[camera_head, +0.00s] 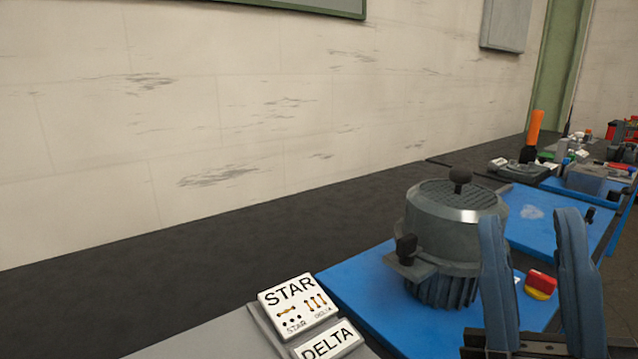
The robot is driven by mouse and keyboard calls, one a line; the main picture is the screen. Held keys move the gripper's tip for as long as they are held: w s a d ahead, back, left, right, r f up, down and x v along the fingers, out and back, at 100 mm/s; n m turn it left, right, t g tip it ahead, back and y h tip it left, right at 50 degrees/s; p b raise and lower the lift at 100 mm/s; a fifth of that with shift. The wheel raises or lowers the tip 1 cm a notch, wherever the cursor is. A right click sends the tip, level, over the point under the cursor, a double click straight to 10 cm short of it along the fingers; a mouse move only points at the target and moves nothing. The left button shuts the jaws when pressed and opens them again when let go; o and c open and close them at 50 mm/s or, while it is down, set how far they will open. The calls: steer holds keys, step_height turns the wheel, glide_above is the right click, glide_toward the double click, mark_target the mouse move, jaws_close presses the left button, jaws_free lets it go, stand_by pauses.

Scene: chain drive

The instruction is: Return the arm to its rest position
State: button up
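My gripper (532,235) shows at the lower right, with its two blue-grey fingers pointing up and spread apart. The gap between the fingers is empty. The fingers stand in front of the blue mat and just right of a grey motor (445,235). In the picture the left finger overlaps the motor's right edge; I cannot tell whether they touch. The rest of my arm is out of view.
The motor, with a dark knob on top, stands on a blue mat (365,290). A red and yellow button (540,284) sits behind my fingers. STAR (298,300) and DELTA (328,342) plates lie at the front. Tools and parts crowd the far right. A pale wall runs behind.

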steer(key=s+d+f+m+g+h+p, duration=0.1)
steer(key=s+d+f+m+g+h, duration=0.2)
steer(key=s+f+m+h, duration=0.3)
steer(key=s+d+f+m+g+h+p, duration=0.1)
steer(key=s+d+f+m+g+h, duration=0.2)
steer(key=s+f+m+h, duration=0.3)
steer(key=s+d+f+m+g+h+p, duration=0.1)
steer(key=s+d+f+m+g+h, duration=0.2)
steer(key=f, duration=1)
steer(key=s+m+g+h, duration=0.2)
steer(key=s+m+h, duration=0.1)
steer(key=s+m, duration=0.2)
steer(key=shift+s+d+f+m, duration=0.3)
steer(key=shift+s+d+f, duration=0.1)
steer(key=shift+s, duration=0.45)
steer(key=shift+w, duration=0.1)
